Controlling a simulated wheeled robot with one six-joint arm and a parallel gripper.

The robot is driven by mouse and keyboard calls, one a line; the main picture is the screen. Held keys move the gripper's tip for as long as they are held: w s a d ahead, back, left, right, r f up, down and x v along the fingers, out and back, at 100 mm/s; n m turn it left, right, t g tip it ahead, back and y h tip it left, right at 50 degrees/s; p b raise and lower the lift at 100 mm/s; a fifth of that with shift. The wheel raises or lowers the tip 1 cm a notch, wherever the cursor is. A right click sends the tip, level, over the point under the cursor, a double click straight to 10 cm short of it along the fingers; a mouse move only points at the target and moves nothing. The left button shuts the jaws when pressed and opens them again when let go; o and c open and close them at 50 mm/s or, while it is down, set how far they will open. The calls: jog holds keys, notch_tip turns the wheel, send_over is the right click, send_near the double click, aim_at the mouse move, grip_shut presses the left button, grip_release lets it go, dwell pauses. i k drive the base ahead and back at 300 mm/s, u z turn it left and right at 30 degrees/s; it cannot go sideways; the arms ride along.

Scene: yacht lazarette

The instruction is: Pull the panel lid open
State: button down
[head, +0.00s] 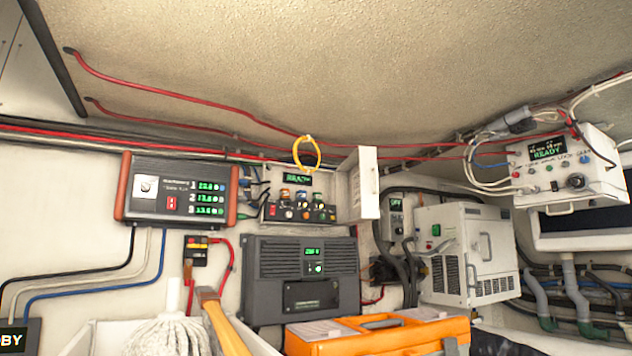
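A white control panel (300,205) on the back wall has a lit READY screen, coloured buttons and knobs. A white lid (368,183) stands out from the panel's right edge, swung away from its face, so the controls show. A small dark latch or handle is on the lid's right-hand edge. My gripper is not in view, so its position relative to the lid cannot be told.
A yellow ring (306,153) hangs above the panel, left of the lid. A grey unit (302,270) sits below. An orange toolbox (385,333), a mop head (168,338) and a wooden handle (222,322) occupy the foreground. A white cabinet (466,255) stands at right.

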aim_at(357, 182)
jog(key=u, duration=0.1)
jog(key=i, duration=1.2)
jog(key=z, duration=0.6)
